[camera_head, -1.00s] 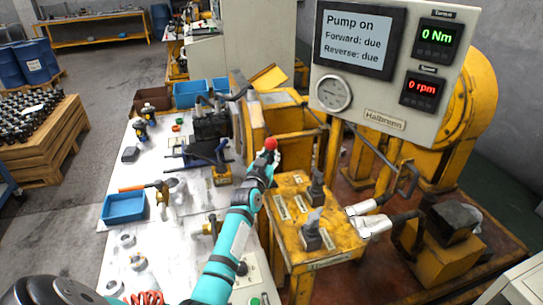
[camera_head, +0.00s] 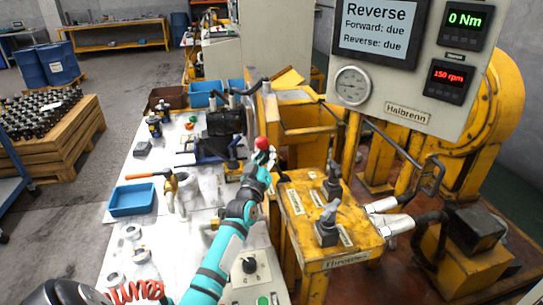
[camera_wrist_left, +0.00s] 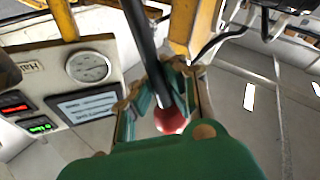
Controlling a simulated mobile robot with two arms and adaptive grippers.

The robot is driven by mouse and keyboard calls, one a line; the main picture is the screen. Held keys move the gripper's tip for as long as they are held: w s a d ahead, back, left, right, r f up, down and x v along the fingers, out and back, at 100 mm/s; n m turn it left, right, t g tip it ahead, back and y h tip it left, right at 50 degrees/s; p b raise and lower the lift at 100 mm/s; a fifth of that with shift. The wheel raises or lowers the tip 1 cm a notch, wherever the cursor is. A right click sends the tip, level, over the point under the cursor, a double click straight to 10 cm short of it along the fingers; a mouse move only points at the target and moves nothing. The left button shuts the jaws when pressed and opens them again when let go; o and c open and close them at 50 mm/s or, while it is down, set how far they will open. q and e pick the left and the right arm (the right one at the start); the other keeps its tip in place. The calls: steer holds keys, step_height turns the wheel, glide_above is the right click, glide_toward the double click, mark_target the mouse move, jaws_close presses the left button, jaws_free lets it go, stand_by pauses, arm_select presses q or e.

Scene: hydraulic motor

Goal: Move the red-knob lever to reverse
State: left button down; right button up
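The red knob (camera_head: 262,143) sits at the top of its lever, beside the yellow machine frame in the head view. My left gripper (camera_head: 262,158) is right at the knob, its arm reaching up from the bottom. In the left wrist view the red knob (camera_wrist_left: 168,121) lies between the fingers of my left gripper (camera_wrist_left: 168,82). The fingertips close around the dark lever shaft (camera_wrist_left: 143,40) just past the knob. The display (camera_head: 375,30) reads "Reverse", with "Forward: due" and "Reverse: due" below. My right gripper is not in view.
The readouts show 0 Nm (camera_head: 465,19) and 150 rpm (camera_head: 448,79). A yellow stand (camera_head: 300,225) with two grey levers, one by a "Throttle" label, is right of my arm. A white workbench (camera_head: 165,225) with tools and a blue tray (camera_head: 132,201) is left.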

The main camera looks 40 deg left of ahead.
arm_select(q)
steer(key=shift+d+f, duration=0.1)
steer(key=shift+f, duration=0.35)
steer(key=c, duration=1.3)
jaws_free()
steer(key=shift+s+r, duration=0.3)
steer(key=shift+s, duration=0.05)
steer(key=shift+w, duration=0.1)
steer(key=v, duration=1.2)
